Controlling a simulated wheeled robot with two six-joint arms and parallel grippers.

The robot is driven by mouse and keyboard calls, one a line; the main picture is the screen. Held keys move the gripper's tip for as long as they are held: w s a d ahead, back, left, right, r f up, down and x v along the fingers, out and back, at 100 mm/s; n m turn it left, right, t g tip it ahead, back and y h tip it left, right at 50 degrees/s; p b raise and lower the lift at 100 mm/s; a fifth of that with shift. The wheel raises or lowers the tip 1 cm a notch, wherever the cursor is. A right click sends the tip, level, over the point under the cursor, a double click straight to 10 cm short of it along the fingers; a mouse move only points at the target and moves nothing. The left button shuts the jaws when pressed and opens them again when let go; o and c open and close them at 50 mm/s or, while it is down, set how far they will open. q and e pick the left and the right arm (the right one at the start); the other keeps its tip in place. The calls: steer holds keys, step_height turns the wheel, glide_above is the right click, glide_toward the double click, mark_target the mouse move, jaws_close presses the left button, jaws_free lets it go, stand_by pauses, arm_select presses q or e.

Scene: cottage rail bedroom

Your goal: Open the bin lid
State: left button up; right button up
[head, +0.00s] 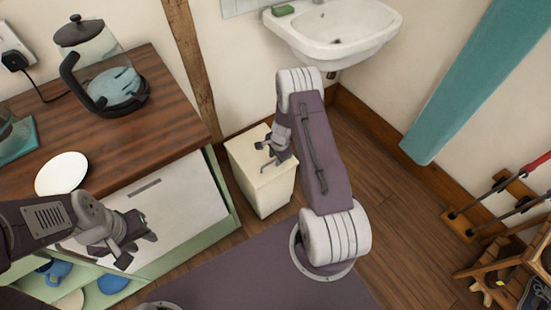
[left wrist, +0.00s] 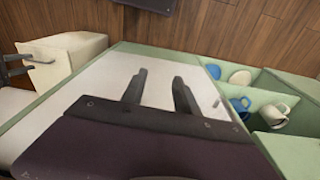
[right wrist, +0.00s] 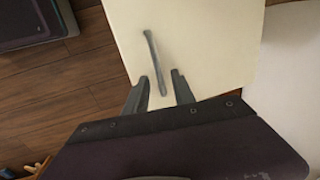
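The bin (head: 264,190) is a cream box standing on the floor between the cabinet and the sink. Its lid is closed in the head view. A thin grey handle (right wrist: 154,58) lies along the cream top in the right wrist view. My right gripper (head: 268,155) is over the bin's top. In the right wrist view its fingers (right wrist: 159,78) are open, with the handle's near end between the tips; contact is unclear. My left gripper (head: 140,243) is open and empty in front of the cabinet. The bin also shows in the left wrist view (left wrist: 62,65).
A wooden-topped cabinet (head: 150,140) with a kettle (head: 100,70) and a white plate (head: 62,173) stands left of the bin. A sink (head: 335,30) hangs behind it. Wooden floor (head: 400,240) is open to the right; a wooden rack (head: 500,270) stands at far right.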

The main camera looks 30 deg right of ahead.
jaws_close()
stand_by(1.3)
